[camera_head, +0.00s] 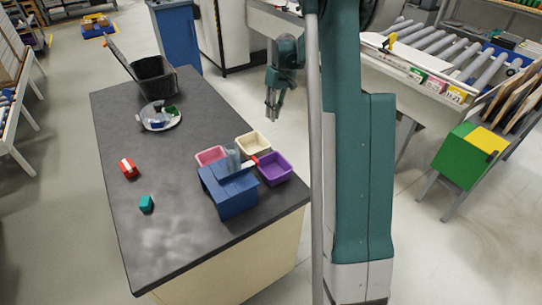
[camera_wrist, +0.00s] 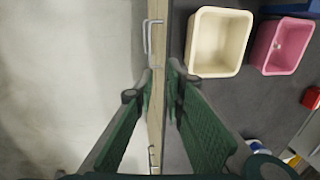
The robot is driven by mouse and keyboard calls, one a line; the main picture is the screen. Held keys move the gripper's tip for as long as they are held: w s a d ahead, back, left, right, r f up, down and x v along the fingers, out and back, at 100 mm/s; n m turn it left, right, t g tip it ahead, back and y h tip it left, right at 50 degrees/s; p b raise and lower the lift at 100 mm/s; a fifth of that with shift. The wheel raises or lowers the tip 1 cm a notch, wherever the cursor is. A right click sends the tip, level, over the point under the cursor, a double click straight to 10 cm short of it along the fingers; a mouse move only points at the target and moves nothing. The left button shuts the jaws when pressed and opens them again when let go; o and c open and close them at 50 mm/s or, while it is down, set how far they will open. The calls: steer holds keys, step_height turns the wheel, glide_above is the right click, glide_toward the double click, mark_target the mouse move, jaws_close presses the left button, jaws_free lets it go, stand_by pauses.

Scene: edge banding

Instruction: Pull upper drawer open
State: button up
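The counter's drawer side shows edge-on in the wrist view as a narrow pale wooden strip (camera_wrist: 156,110). A metal bar handle (camera_wrist: 148,38) sticks out from it near the top of the picture, and a second handle (camera_wrist: 152,158) shows near the bottom. I cannot tell which belongs to the upper drawer. No drawer is seen pulled out. My gripper (camera_wrist: 160,72) points down over the counter edge, open and empty, with a narrow gap between its fingertips. In the head view my gripper (camera_head: 272,115) hangs beyond the counter's right edge; the drawer fronts are hidden there.
The dark counter top (camera_head: 160,200) carries a cream bin (camera_head: 254,145), a pink bin (camera_head: 211,156), a purple bin (camera_head: 274,168) and a blue box (camera_head: 229,191). A black bin (camera_head: 155,77) stands at the far end. Pale floor (camera_wrist: 65,80) is clear beside the counter.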

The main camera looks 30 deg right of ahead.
step_height(320, 180, down, 17)
steer(key=shift+f, duration=0.15)
steer(key=shift+a+f+b, duration=0.25)
steer(key=shift+f, duration=1)
steer(key=shift+a+f+b, duration=0.2)
steer(key=shift+a+f, duration=0.05)
steer(key=shift+f, duration=1)
steer(key=shift+a+f+b, duration=0.25)
steer(key=shift+f, duration=1)
jaws_close()
steer(key=shift+d, duration=0.1)
